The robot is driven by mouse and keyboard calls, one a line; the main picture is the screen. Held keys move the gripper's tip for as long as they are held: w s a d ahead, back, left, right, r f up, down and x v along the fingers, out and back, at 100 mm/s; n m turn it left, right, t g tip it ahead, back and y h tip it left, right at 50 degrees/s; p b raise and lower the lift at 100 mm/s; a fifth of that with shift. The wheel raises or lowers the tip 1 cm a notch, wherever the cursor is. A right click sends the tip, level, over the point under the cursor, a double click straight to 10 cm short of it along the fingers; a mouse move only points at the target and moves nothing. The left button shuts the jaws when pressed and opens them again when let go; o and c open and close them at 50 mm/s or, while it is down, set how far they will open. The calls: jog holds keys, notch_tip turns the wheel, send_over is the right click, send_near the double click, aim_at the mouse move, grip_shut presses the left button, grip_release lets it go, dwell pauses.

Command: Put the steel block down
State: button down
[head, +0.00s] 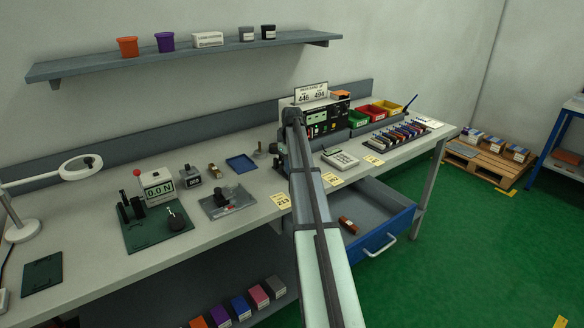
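My arm runs up the middle of the view from the bottom edge and covers part of the bench (95,222). Its far end is by the dark equipment at mid-bench. I cannot make out my gripper's fingers, which are hidden by the arm, or whether they hold anything. No steel block can be named for sure. A small grey block-like item (190,176) stands on the bench right of the display showing 00N (157,186). A grey plate (228,203) with a dark fixture lies nearer the front edge.
A blue tray (241,164) lies flat left of my arm. An open blue drawer (389,238) juts out below the bench, with a brown item (347,225) in it. A calculator (340,160) and coloured bins (370,113) are to the right. Bare bench shows at the front left.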

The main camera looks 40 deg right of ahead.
jog(key=c, duration=1)
grip_release()
jog(key=shift+f, duration=0.1)
notch_tip(320, 180, up, 12)
jog(key=shift+r, duration=0.15)
